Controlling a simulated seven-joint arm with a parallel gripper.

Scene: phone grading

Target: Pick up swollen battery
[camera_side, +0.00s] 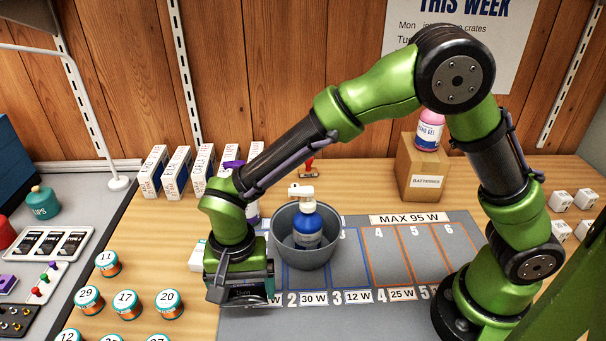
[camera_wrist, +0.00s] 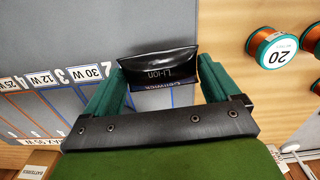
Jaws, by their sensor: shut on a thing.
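The swollen battery (camera_wrist: 158,66) is a black, puffed pouch with "Li-ion" lettering, seen in the wrist view between the two green fingers of my gripper (camera_wrist: 158,88). The fingers are shut on it from its left and right sides. In the side view my gripper (camera_side: 240,292) is low at the front left of the grey mat, and the battery shows only as a dark edge there, mostly hidden by the gripper. A printed surface shows just below the battery in the wrist view; whether the two touch I cannot tell.
The grey mat (camera_side: 340,323) has numbered lanes with watt labels. A grey bucket (camera_side: 303,254) holding a blue pump bottle (camera_side: 307,230) stands right of my gripper. White boxes (camera_side: 177,172) and a carton labelled "Batteries" (camera_side: 422,168) stand behind.

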